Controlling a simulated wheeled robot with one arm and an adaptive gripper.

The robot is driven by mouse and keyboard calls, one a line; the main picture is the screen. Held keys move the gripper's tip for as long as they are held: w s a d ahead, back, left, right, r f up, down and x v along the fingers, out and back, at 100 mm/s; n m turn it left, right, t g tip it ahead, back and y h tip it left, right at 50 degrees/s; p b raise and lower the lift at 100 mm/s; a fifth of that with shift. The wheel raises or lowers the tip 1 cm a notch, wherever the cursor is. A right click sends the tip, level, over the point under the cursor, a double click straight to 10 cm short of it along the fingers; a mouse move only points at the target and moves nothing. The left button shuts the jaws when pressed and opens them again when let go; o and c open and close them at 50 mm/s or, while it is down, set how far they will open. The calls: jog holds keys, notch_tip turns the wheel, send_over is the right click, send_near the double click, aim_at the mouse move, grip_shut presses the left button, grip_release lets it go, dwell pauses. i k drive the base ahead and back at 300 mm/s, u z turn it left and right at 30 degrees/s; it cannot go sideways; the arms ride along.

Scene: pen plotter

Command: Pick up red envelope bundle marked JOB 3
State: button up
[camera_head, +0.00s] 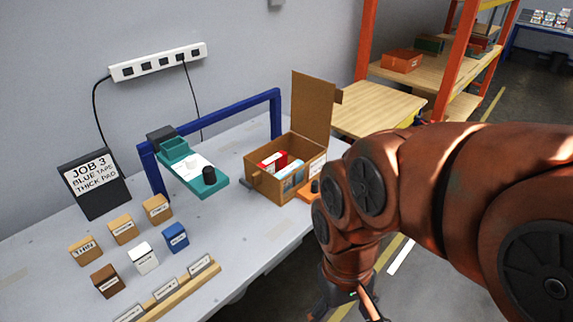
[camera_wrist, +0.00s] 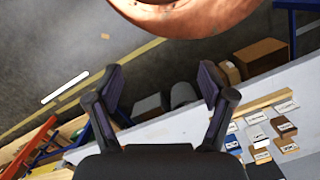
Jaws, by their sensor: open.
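A red item with a white patch (camera_head: 273,160) lies in the open cardboard box (camera_head: 258,185) on the table, beside a pale blue and white item (camera_head: 293,175). It may be the red envelope bundle, but I cannot read a JOB 3 mark on it. A dark sign (camera_head: 93,185) reads JOB 3, BLUE TAPE, THICK PAD. My gripper (camera_wrist: 160,80) is open and empty in the wrist view. In the head view it hangs at the bottom, off the table's front edge and well apart from the box. The wrist view does not clearly show the red item.
The grey table (camera_head: 50,245) holds a teal device (camera_head: 205,182) under a blue frame (camera_head: 215,115). Several small labelled blocks (camera_head: 145,258) and a wooden label strip (camera_head: 185,290) stand at the front left. The box's raised flap (camera_head: 312,105) stands behind it. Orange shelving (camera_head: 455,60) is behind.

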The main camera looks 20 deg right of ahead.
aim_at(273, 165)
jog(key=z, duration=1.4)
jog(key=i, duration=2.3)
jog(key=u, duration=4.15)
